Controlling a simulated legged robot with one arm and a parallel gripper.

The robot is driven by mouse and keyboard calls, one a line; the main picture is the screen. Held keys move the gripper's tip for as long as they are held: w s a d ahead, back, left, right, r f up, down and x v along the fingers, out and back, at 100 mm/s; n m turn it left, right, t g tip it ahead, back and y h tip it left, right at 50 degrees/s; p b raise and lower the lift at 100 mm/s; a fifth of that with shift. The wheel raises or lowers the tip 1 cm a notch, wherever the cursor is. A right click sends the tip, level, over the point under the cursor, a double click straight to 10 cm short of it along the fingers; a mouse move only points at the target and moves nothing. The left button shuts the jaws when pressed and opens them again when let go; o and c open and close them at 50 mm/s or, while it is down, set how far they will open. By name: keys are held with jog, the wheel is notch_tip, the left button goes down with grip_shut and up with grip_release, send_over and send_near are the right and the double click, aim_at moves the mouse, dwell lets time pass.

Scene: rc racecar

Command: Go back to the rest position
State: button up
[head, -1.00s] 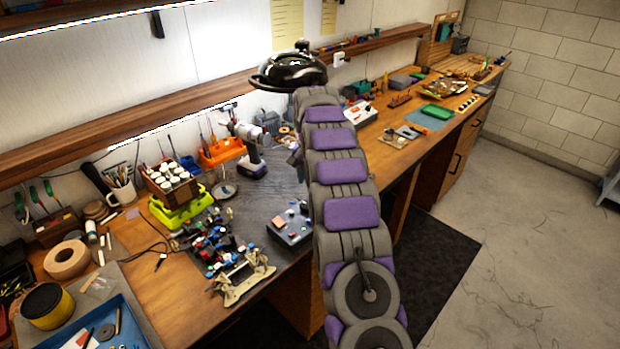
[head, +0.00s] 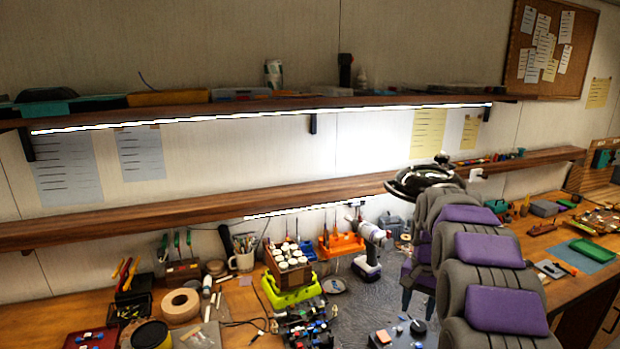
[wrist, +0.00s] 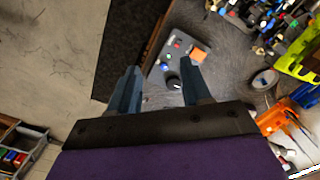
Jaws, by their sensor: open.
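My arm, grey with purple pads, rises from the lower right of the head view and reaches over the workbench (head: 590,297). My gripper (wrist: 160,85) shows in the wrist view with two blue-grey fingers spread apart and nothing between them. It also shows partly in the head view (head: 420,285), hanging by the arm above the dark mat. Below the fingers in the wrist view lies a grey control box (wrist: 186,55) with small coloured buttons, a black knob and an orange patch. The box also shows at the bottom of the head view (head: 398,335).
A lime-green stand (head: 290,293) with white-capped bottles, an orange holder (head: 341,245) and a purple-grey drill (head: 368,250) stand left of the arm. Tape (head: 180,305) and a mug (head: 241,261) are farther left. A wooden shelf (head: 200,217) runs behind the bench.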

jog(key=s+a+r+n, duration=0.2)
jog(key=s+a, duration=0.2)
jog(key=s, duration=0.5)
jog(key=s+a+r+n, duration=0.1)
jog(key=s+a, duration=0.3)
jog(key=s, duration=0.5)
jog(key=s+a+f+n+b, duration=0.1)
jog(key=s+a+f+n, duration=0.1)
jog(key=s, duration=0.9)
jog(key=s+a+f+n+g+b, duration=0.1)
jog(key=s+f, duration=0.2)
jog(key=s, duration=0.9)
jog(key=shift+s+a+f+n, duration=0.25)
jog(key=shift+a+f+n, duration=0.05)
jog(key=shift+a+n, duration=0.1)
